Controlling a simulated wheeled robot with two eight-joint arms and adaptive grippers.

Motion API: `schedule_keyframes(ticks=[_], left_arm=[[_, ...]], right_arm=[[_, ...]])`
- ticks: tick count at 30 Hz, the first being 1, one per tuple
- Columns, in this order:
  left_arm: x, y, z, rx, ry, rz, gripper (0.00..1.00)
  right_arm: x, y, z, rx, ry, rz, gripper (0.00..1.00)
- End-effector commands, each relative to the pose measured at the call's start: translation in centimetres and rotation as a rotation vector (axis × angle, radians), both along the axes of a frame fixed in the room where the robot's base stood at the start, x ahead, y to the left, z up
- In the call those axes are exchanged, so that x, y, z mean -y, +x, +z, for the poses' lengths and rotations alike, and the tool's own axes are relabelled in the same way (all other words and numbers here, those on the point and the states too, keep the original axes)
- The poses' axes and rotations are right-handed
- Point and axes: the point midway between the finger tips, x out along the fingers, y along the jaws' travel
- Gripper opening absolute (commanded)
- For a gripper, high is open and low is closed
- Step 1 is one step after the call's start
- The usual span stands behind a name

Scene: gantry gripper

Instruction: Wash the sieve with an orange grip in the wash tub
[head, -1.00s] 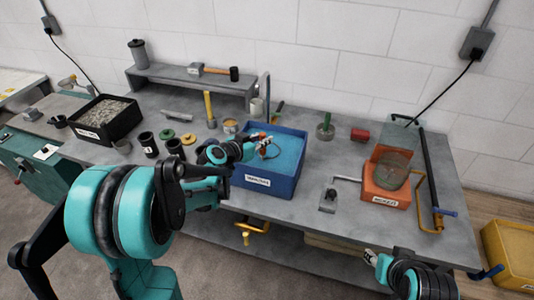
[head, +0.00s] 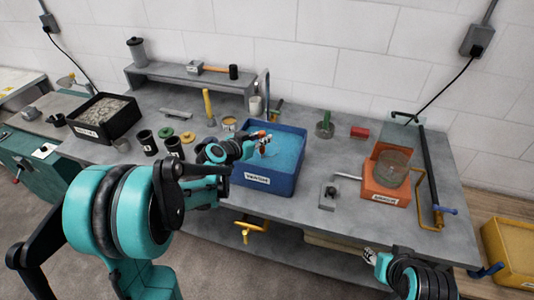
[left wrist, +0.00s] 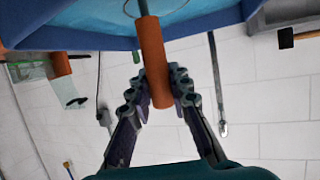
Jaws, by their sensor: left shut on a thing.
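The blue wash tub (head: 266,183), labelled WASH, stands on the grey bench and holds light blue water. My left gripper (head: 262,141) is over the tub's left part. In the left wrist view my left gripper (left wrist: 158,88) is shut on the orange grip (left wrist: 152,58) of the sieve. A thin metal rod runs from the grip towards the tub, whose blue wall (left wrist: 75,28) shows there. The sieve's mesh is not clear in either view, so I cannot tell how deep it sits. My right gripper (head: 370,257) is low at the right, before the bench; its jaw opening is unclear.
An orange box (head: 386,191) with a clear round vessel stands right of the tub. A black tray of gravel (head: 104,118) and dark cups (head: 147,143) stand left. A green-handled item (head: 325,126) and a red block (head: 359,132) lie behind. A tap (head: 265,88) rises behind the tub.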

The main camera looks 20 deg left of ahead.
Motion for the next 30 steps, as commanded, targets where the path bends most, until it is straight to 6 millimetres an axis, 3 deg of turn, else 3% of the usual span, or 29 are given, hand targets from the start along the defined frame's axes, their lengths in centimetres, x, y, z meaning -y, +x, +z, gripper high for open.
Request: schedule_keyframes(ticks=[14, 30], left_arm=[[0.0, 0.0, 0.9, 0.0, 0.0, 0.0, 0.0], [0.0, 0.0, 6.5, 0.0, 0.0, 0.0, 0.0]], right_arm=[[0.0, 0.0, 0.7, 0.0, 0.0, 0.0, 0.4], [0.0, 0.0, 4.9, 0.0, 0.0, 0.0, 0.4]])
